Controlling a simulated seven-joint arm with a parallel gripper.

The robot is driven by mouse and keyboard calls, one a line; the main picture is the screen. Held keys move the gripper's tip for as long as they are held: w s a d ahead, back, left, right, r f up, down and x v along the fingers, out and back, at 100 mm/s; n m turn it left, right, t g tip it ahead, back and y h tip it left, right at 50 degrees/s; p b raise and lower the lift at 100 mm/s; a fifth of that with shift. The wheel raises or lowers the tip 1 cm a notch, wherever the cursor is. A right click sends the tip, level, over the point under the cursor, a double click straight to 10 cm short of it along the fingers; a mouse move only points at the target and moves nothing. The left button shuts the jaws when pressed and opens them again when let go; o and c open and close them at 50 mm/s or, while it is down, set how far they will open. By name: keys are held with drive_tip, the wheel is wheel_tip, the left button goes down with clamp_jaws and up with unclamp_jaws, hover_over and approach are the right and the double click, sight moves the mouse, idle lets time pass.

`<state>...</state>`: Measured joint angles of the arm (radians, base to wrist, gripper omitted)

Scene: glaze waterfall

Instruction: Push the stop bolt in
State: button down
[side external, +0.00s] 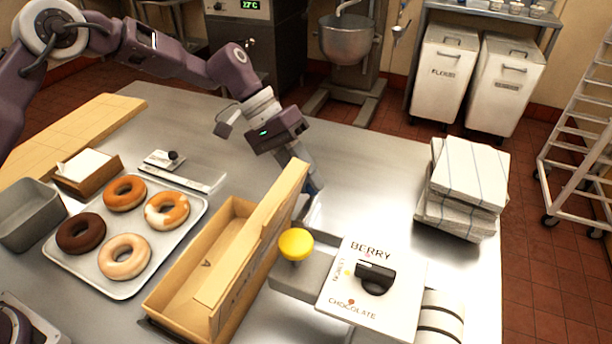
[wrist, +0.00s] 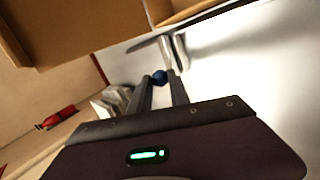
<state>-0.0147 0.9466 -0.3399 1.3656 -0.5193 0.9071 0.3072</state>
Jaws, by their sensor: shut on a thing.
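The stop bolt shows in the wrist view as a small round blue knob (wrist: 160,77) between the tips of my gripper (wrist: 159,80). Pale metal pieces (wrist: 178,52) stand just beyond it. In the side view, my gripper (side external: 312,186) points down behind the raised lid of the cardboard box. Its fingers are partly hidden by that lid, and only a bit of blue shows there. My gripper is shut on the blue knob. How far the bolt sits in or out cannot be seen.
The open cardboard box (side external: 190,262) stands close to my gripper. A grey block with a yellow knob (side external: 296,244) and a flavour panel (side external: 345,310) with a black selector (side external: 374,278) are in front. A donut tray (side external: 142,288) lies left; folded cloths (side external: 468,175) lie right.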

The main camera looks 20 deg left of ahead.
drive_tip(key=shift+s, duration=2.25)
drive_tip(key=c, duration=1.2)
unclamp_jaws()
drive_tip(key=v, duration=0.7)
drive_tip(key=shift+r, duration=0.1)
drive_tip(key=s+a+r+t+y, duration=0.2)
drive_tip(key=s+a+r+y, duration=0.15)
drive_tip(key=s+r, duration=0.2)
drive_tip(key=s+a+r+t+y, duration=0.1)
drive_tip(key=s+a+r+y, duration=0.1)
drive_tip(key=s+a+r, duration=0.4)
drive_tip(key=s+a+f+n+t+y, duration=0.1)
drive_tip(key=s+a, duration=0.3)
drive_tip(key=s, duration=0.4)
drive_tip(key=s+a+t+y, duration=0.1)
drive_tip(key=s+a+t, duration=0.1)
drive_tip(key=s, duration=0.6)
drive_tip(key=shift+s+a+f+n+t, duration=0.25)
drive_tip(key=shift+a+f+n+t, duration=0.15)
drive_tip(key=shift+a, duration=0.45)
